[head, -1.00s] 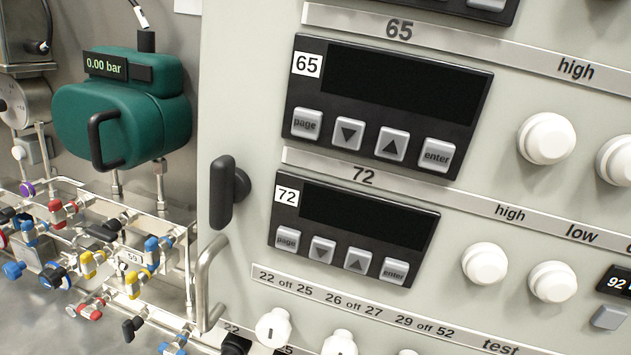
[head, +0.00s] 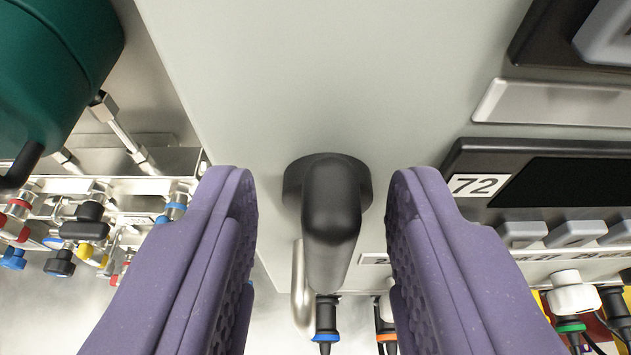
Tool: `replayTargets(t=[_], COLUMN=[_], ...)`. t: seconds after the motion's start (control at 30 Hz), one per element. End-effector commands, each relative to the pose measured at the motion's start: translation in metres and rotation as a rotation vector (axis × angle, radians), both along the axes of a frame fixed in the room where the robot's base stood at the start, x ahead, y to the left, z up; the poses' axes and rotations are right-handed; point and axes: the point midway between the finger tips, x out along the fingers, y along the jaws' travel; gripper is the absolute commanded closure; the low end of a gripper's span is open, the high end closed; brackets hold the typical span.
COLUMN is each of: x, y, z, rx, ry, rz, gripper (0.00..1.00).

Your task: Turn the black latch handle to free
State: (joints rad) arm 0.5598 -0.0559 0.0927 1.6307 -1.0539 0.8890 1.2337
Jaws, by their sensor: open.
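The black latch handle (head: 331,222) sticks out from the pale panel on a round black base, in the middle of the head view. Its grip hangs downward in the picture. My gripper (head: 322,190) is open, with one purple finger to the left of the handle and one to the right. A gap shows on both sides, and neither finger appears to touch the handle. The lower parts of the fingers hide some of the panel and fittings behind them.
A metal pull handle (head: 301,288) sits just below the latch. The panel unit marked 72 (head: 560,180) is close to the right finger. A green gauge housing (head: 50,75) and pipework with coloured valves (head: 75,225) lie to the left. The panel above the latch is bare.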

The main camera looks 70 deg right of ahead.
Motion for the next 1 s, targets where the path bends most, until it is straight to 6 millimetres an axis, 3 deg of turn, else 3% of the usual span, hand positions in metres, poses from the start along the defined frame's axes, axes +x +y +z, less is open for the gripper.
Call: replayTargets(t=[0.13, 0.3, 0.33, 0.73, 1.0], x=[-0.0001, -0.0001, -0.0001, 0.0014, 0.0056], y=[0.0001, 0.0002, 0.0002, 0.0008, 0.0020], z=[0.0005, 0.0004, 0.0004, -0.0001, -0.0012], rx=[0.000, 0.000, 0.000, -0.014, -0.062], ry=[0.000, 0.000, 0.000, 0.047, 0.216], rz=[0.000, 0.000, 0.000, 0.001, 0.002], gripper=[0.60, 0.99, 1.00, 1.00, 1.00])
